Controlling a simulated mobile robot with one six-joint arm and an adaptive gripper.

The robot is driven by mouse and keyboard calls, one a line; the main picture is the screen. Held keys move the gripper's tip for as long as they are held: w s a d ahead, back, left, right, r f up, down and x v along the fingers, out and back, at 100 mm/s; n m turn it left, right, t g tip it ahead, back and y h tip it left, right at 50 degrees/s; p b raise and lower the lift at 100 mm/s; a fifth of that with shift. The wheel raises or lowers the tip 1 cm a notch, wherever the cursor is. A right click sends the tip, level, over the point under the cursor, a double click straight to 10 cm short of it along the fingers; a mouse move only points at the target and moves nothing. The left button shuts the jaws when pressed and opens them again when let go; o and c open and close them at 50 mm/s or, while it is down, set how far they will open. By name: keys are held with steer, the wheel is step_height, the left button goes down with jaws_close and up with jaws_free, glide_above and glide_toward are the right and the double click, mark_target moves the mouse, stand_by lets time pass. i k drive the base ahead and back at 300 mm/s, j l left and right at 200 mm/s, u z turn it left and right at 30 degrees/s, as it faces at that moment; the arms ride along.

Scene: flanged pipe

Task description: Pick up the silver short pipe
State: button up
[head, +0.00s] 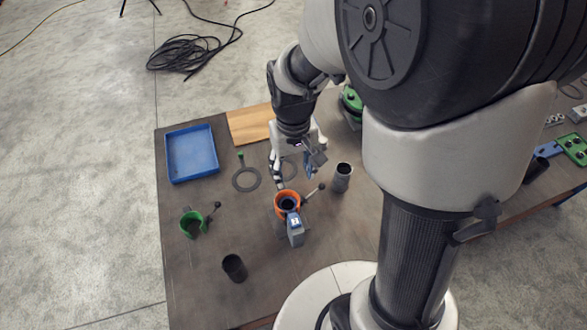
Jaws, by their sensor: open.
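An orange ring fixture (287,203) with a handle stands just in front of my gripper, left of the pipe. A black pipe (234,268), green clamp (190,224), flat ring (246,179) and blue tray (192,153) are to the left.

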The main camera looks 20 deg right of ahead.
mark_target(343, 171)
steer(key=z, duration=0.8)
steer(key=k+l+u, duration=0.2)
steer(key=i+l, duration=0.1)
